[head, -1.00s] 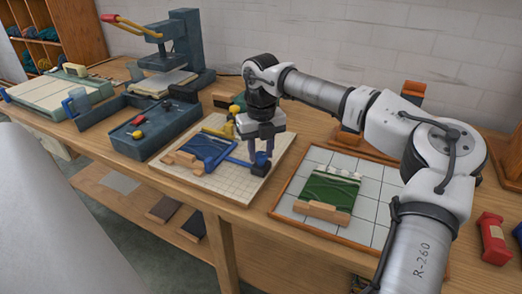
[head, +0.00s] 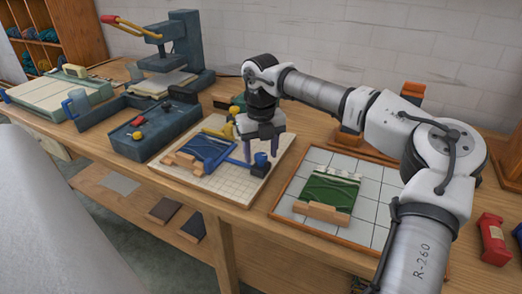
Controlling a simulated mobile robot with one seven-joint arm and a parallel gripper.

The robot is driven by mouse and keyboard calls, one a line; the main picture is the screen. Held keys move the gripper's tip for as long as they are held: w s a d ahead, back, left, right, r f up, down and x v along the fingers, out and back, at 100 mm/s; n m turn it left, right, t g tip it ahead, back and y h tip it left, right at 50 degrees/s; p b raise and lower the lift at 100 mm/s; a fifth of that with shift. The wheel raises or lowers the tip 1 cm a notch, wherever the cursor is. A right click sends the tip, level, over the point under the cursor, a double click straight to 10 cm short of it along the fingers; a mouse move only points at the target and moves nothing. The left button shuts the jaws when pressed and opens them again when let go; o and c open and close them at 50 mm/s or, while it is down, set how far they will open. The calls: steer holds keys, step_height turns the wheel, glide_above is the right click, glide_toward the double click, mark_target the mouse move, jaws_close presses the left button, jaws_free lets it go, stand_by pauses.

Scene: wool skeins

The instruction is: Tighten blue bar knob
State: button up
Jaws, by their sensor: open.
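A blue bar (head: 237,161) lies across the light gridded board (head: 235,184) on the bench. A dark blue knob (head: 261,160) stands at the bar's right end. The blue woven piece (head: 208,149) lies on the same board, with a wooden block (head: 184,163) at its near left. My gripper (head: 261,153) points down at the knob, with its fingers apart on either side of it in this view. Whether the fingers touch the knob cannot be told.
A green piece with a wooden block (head: 322,212) lies on the white tiled board (head: 368,223) to the right. A dark blue box (head: 155,130) stands to the left, a press (head: 185,50) behind it. A red spool-like object (head: 493,238) is at the far right.

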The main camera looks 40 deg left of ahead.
mark_target(261, 155)
step_height(261, 155, up, 14)
stand_by(0.4)
steer(key=shift+f, duration=0.15)
stand_by(0.3)
